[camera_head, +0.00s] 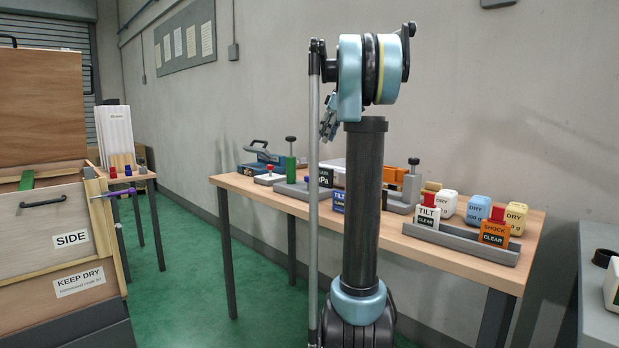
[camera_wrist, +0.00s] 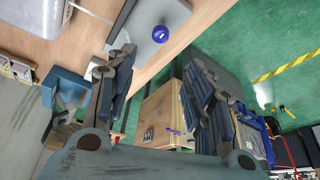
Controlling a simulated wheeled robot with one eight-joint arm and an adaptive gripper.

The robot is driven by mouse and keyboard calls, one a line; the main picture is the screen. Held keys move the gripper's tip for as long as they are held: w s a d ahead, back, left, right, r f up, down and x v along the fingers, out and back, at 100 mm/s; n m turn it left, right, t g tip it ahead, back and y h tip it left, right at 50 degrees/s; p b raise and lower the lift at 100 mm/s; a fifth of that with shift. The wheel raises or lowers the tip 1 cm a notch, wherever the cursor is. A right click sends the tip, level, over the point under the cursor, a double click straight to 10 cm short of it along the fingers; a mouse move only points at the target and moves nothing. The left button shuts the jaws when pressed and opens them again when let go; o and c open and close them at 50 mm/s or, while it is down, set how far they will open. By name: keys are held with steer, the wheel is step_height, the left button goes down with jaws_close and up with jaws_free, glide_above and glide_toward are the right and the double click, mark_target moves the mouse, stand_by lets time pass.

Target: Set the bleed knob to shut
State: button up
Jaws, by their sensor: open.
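No label in view names the bleed knob, so I cannot tell for certain which part it is. A round blue-violet knob (camera_wrist: 160,34) stands on a grey plate on a wooden tabletop in the wrist view. In the head view, a red knob (camera_head: 269,168) sits on a small white block at the left part of the long table. In the head view my arm hides part of the table.
The long wooden table (camera_head: 262,190) carries a grey rack (camera_head: 460,238) with TILT and SHOCK blocks, and DRY blocks (camera_head: 479,210). A wooden crate (camera_head: 40,222) with a purple-handled clamp (camera_head: 112,192) stands at left. Green floor (camera_head: 180,250) lies clear between them.

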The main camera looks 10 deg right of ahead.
mark_target(308, 183)
steer(key=x, duration=1.7)
steer(key=shift+w+a+f, duration=0.1)
steer(key=shift+w+f, duration=0.05)
steer(key=c, duration=1)
